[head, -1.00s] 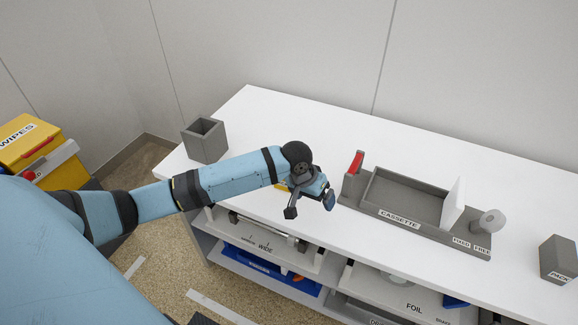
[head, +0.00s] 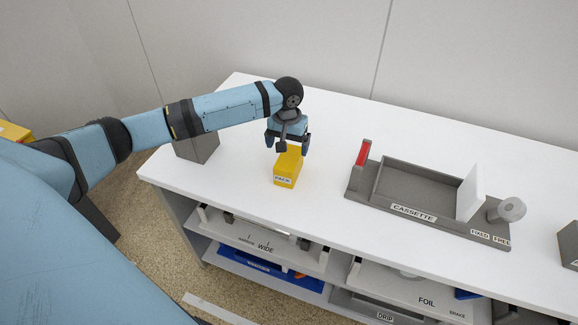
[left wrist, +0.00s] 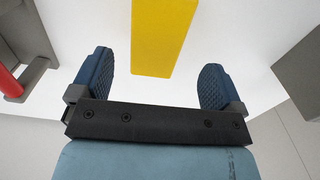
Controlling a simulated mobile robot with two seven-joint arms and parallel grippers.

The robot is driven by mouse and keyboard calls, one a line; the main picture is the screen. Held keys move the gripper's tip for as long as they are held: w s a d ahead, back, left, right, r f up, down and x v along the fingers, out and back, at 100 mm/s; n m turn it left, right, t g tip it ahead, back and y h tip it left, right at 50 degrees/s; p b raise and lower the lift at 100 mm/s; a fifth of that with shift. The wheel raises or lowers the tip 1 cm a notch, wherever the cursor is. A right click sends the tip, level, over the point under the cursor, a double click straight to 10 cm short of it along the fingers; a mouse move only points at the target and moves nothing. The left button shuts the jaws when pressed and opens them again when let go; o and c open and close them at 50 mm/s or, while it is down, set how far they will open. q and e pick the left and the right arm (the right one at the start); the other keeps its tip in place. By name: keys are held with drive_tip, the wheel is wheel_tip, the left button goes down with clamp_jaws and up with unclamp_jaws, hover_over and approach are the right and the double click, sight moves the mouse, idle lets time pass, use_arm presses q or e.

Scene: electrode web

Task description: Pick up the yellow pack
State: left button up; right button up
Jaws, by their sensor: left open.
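The yellow pack (head: 286,170) stands on the white table, with a small label reading PACK on its front face. It also shows in the left wrist view (left wrist: 162,35), ahead of and between the two fingers. My left gripper (head: 287,147) is just above and behind the top of the pack in the head view. Its fingers are apart, and in the left wrist view (left wrist: 163,88) nothing is clamped between them. Part of the pack's top is hidden by the gripper. My right gripper is not in view.
A grey cassette tray (head: 412,211) with a red-topped post (head: 363,152) lies to the right. White table (head: 310,215) is clear around the pack. Shelves with labelled trays (head: 262,247) lie below.

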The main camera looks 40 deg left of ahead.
sight(289, 157)
use_arm(q)
wheel_tip(289, 157, down, 8)
drive_tip(key=shift+w+d, duration=0.1)
drive_tip(key=shift+d, duration=0.05)
drive_tip(key=shift+r, duration=0.1)
drive_tip(key=c, duration=1.3)
drive_tip(key=shift+o, duration=0.2)
wheel_tip(289, 157, up, 19)
drive_tip(key=p, duration=0.1)
drive_tip(key=d+m, duration=0.3)
drive_tip(key=d, duration=1)
drive_tip(key=s+r+p, duration=0.8)
drive_tip(key=s+p, duration=0.3)
drive_tip(key=p, duration=0.1)
drive_tip(key=shift+a+r+p, duration=0.3)
drive_tip(key=shift+r+p, duration=0.1)
